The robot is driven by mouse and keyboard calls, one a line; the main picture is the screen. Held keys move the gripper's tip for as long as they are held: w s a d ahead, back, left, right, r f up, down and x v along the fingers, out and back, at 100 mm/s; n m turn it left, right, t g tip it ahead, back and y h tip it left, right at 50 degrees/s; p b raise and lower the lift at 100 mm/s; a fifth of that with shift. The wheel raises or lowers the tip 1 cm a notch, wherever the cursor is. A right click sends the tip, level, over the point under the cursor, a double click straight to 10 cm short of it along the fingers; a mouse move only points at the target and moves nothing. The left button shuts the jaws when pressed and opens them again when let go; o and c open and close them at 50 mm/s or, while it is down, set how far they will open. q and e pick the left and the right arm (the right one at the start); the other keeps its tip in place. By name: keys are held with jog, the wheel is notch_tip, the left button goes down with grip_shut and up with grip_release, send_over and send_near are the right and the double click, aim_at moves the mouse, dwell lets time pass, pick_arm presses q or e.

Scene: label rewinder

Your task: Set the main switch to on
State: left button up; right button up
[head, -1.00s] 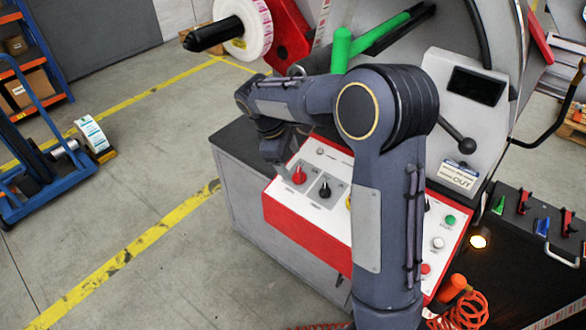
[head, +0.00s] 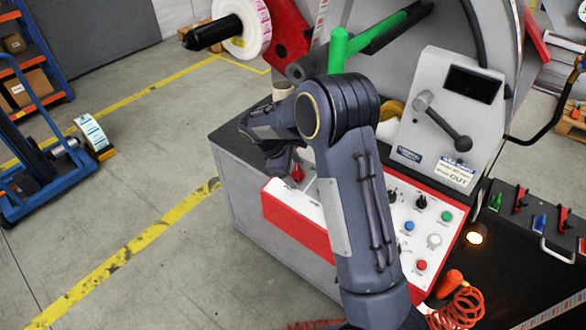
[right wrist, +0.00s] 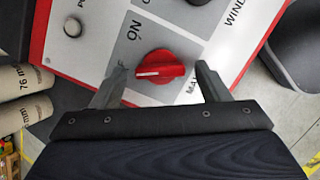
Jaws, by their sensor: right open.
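The main switch is a red rotary knob (right wrist: 160,68) on the white panel with a red border (right wrist: 95,40). In the right wrist view "ON" is printed beside it and the label by it is partly covered. In the head view the knob (head: 298,173) shows at the left end of the panel (head: 430,204), partly hidden by my right arm. My right gripper (right wrist: 158,82) is open, one finger on each side of the knob, with a visible gap to each. I cannot tell how deep the fingertips reach. My left gripper is not in view.
Beside the red knob is a black knob (right wrist: 198,2). Blue, white, green and red buttons (head: 421,265) sit further right on the panel. A black lever (head: 447,128) and green-handled bar (head: 338,50) stand behind. Cardboard cores (right wrist: 22,95) lie left in the wrist view.

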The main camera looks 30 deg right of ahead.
jog(key=c, duration=1)
jog(key=shift+m, duration=0.5)
jog(key=m, duration=0.2)
jog(key=m+g+y, duration=0.1)
jog(key=m, duration=0.1)
jog(key=shift+w+d+m+b, duration=0.15)
jog(key=shift+m+b, duration=0.2)
jog(key=shift+m, duration=0.05)
jog(key=m+y, duration=0.1)
jog(key=m, duration=0.5)
jog(key=shift+d+r+y, duration=0.15)
jog(key=shift+d+y, duration=0.05)
jog(key=shift+y, duration=0.2)
jog(key=shift+o, duration=0.2)
jog(key=o, duration=1)
jog(key=shift+c, duration=0.2)
jog(key=shift+b, duration=0.3)
